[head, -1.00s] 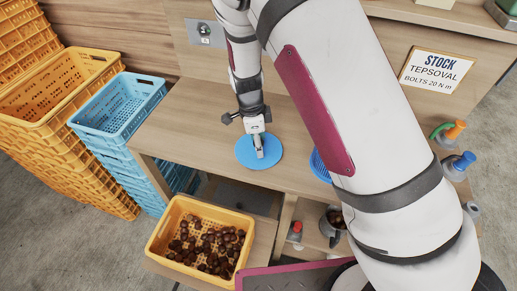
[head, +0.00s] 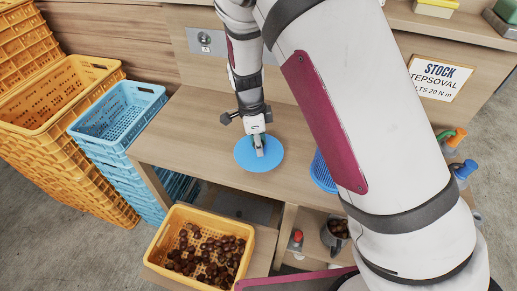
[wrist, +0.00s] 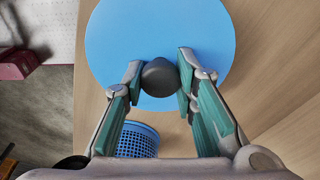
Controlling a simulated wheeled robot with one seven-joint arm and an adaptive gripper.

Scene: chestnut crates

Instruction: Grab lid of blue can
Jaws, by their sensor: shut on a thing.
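The lid is a flat, round blue disc (head: 242,160) over the wooden table's front part. In the wrist view the lid (wrist: 130,40) fills much of the upper middle, with a dark round knob (wrist: 159,77) on it. My gripper (head: 259,146) is over the lid from above. In the wrist view its two fingers (wrist: 160,80) are shut on the knob from both sides. I cannot tell whether the lid touches the table. The blue perforated can (head: 321,175) stands apart to the right, partly hidden by my arm. It also shows below the lid in the wrist view (wrist: 137,142).
An orange crate of chestnuts (head: 238,214) sits in front of the table. Stacked blue crates (head: 148,88) and orange crates (head: 108,65) stand at the left. The tabletop left of the lid is clear.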

